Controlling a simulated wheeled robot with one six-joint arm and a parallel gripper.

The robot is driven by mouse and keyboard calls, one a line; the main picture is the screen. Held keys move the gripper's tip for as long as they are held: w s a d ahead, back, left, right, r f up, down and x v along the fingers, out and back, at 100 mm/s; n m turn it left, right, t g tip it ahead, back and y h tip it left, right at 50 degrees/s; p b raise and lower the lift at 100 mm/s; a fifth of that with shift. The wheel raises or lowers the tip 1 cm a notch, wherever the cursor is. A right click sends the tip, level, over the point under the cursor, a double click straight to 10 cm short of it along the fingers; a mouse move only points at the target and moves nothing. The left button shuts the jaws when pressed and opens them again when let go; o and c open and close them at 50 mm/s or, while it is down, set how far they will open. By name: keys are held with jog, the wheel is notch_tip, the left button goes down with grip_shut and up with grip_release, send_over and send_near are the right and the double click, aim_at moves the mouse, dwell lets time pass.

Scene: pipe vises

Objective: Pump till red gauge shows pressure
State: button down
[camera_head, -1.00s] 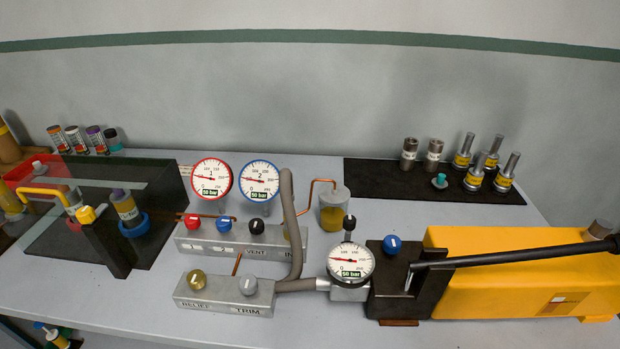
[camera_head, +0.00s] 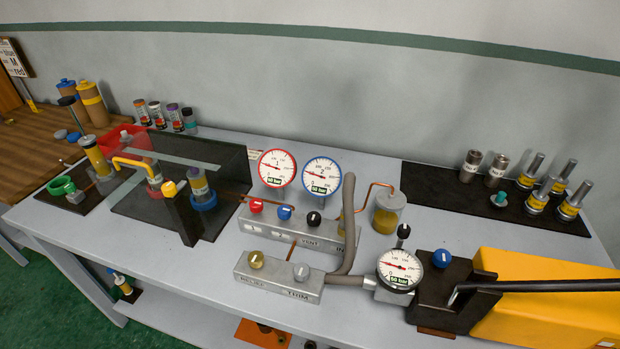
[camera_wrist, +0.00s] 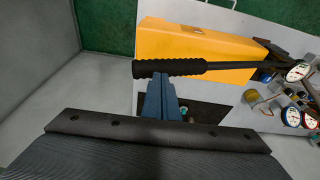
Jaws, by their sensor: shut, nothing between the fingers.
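The red-rimmed gauge (camera_head: 277,168) stands on the valve block (camera_head: 300,234); its red needle points to the left of the dial, too small to read exactly. The blue-rimmed gauge (camera_head: 321,177) beside it and the pump's gauge (camera_head: 399,270) have needles at a similar slant. The yellow pump (camera_head: 550,300) is at the lower right, with its black lever (camera_head: 530,286) cut off by the edge. In the wrist view, the lever's ribbed black grip (camera_wrist: 170,68) lies across the tips of my gripper (camera_wrist: 160,78). My gripper's blue fingers are shut with nothing between them; contact is unclear.
Red (camera_head: 256,206), blue (camera_head: 284,212) and black knobs top the valve block. A lower block with brass and grey knobs (camera_head: 301,271) sits in front. A black mat (camera_head: 450,190) with metal fittings is at the back right. A dark screen (camera_head: 225,165) stands at the left.

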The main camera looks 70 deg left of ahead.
jog(key=shift+w+d+f+b, duration=0.2)
jog(key=shift+f+b, duration=0.35)
jog(key=shift+f, duration=0.45)
jog(key=shift+w+d+f+b, duration=0.2)
jog(key=shift+f+b, duration=0.3)
jog(key=shift+f, duration=0.55)
jog(key=shift+w+d+f+b, duration=0.1)
jog(key=shift+w+f+b, duration=0.1)
jog(key=shift+f+b, duration=0.6)
jog(key=shift+f, duration=0.3)
